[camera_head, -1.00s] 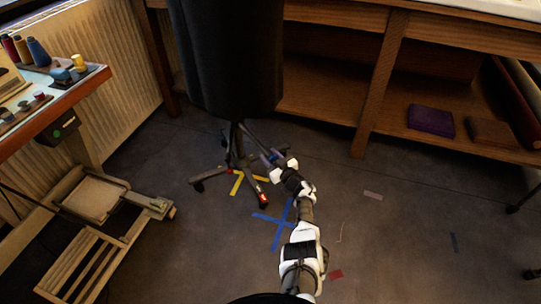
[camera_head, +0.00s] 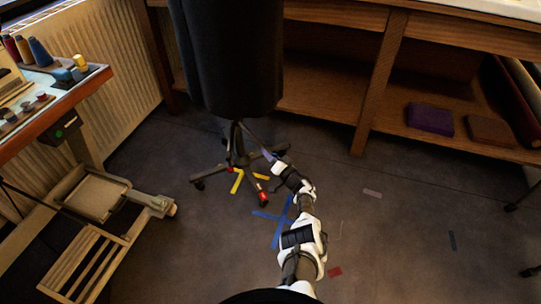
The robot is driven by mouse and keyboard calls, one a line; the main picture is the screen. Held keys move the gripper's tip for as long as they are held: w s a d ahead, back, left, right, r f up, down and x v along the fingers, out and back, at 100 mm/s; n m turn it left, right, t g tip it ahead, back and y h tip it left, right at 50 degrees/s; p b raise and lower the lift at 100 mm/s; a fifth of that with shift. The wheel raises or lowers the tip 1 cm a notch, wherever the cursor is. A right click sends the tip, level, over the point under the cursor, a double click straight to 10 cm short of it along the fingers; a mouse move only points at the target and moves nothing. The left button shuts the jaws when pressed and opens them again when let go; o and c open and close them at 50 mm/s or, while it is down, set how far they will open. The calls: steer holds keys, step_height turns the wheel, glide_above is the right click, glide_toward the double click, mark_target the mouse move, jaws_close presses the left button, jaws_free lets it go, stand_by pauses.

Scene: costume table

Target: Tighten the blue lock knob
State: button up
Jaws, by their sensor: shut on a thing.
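A large dark dress form (camera_head: 228,60) stands on a thin pole (camera_head: 237,138) above a wheeled base. One caster (camera_head: 263,199) has a red mark. My arm reaches up from the bottom of the view, and my gripper (camera_head: 265,152) is close to the right of the pole, below the form's lower edge. A small bluish-purple patch shows at its tip. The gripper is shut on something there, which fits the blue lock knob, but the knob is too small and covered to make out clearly.
Yellow tape (camera_head: 237,181) and a blue tape cross (camera_head: 277,218) mark the floor around the base. A workbench with a low shelf (camera_head: 330,100) stands behind. A table with thread spools (camera_head: 39,52) and a wooden frame (camera_head: 100,195) stand left. The floor right is mostly clear.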

steer(key=m, duration=0.3)
steer(key=shift+w+r+m, duration=0.1)
steer(key=shift+m, duration=2)
steer(key=o, duration=1)
steer(key=shift+p+v, duration=4.15)
steer(key=shift+v, duration=2.8)
